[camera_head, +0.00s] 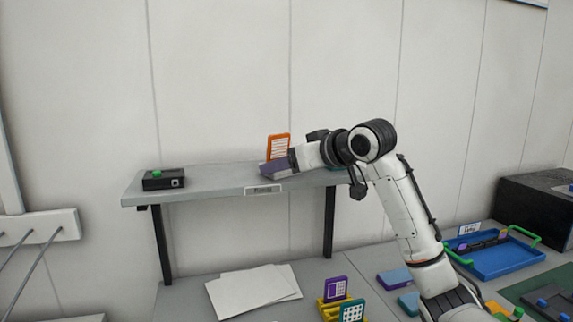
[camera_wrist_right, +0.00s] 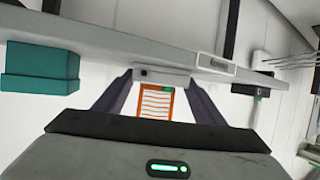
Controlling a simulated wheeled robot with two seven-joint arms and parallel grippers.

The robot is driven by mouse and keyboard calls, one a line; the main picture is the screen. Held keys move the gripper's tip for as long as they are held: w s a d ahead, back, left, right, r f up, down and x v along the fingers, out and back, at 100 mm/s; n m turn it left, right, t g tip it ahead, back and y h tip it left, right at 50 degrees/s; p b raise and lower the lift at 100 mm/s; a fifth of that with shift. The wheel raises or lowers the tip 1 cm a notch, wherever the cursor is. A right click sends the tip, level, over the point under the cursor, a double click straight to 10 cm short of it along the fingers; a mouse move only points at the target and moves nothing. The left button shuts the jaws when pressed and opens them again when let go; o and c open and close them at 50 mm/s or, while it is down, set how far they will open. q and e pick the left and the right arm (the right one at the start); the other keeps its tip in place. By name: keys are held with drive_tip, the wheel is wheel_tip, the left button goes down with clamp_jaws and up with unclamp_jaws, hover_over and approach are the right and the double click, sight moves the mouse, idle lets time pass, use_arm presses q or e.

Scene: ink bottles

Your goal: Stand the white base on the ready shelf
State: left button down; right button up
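The white base (camera_wrist_right: 160,76) shows in the right wrist view as a pale bar with a dark spot, between my right gripper's fingertips (camera_wrist_right: 161,78). The fingers meet its two ends. An orange-framed striped card (camera_wrist_right: 156,102) stands in line with the base; it is upright in the head view (camera_head: 278,147). My right gripper (camera_head: 276,169) is over the ready shelf (camera_head: 205,182), just above its front label. The fingers hide the base in the head view, so I cannot tell whether it touches the shelf. My left gripper is out of view.
A black box with a green button (camera_head: 163,179) stands at the shelf's left. A teal box (camera_wrist_right: 42,68) is to the other side of the gripper. Below are white papers (camera_head: 253,290), cards in yellow bases (camera_head: 330,310) and a blue tray (camera_head: 497,258).

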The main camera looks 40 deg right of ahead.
drive_tip(key=o, duration=0.4)
drive_tip(key=shift+c, duration=0.2)
drive_tip(key=shift+r, duration=0.2)
drive_tip(key=b+v, duration=0.2)
drive_tip(key=v, duration=1)
drive_tip(key=shift+s+f, duration=0.1)
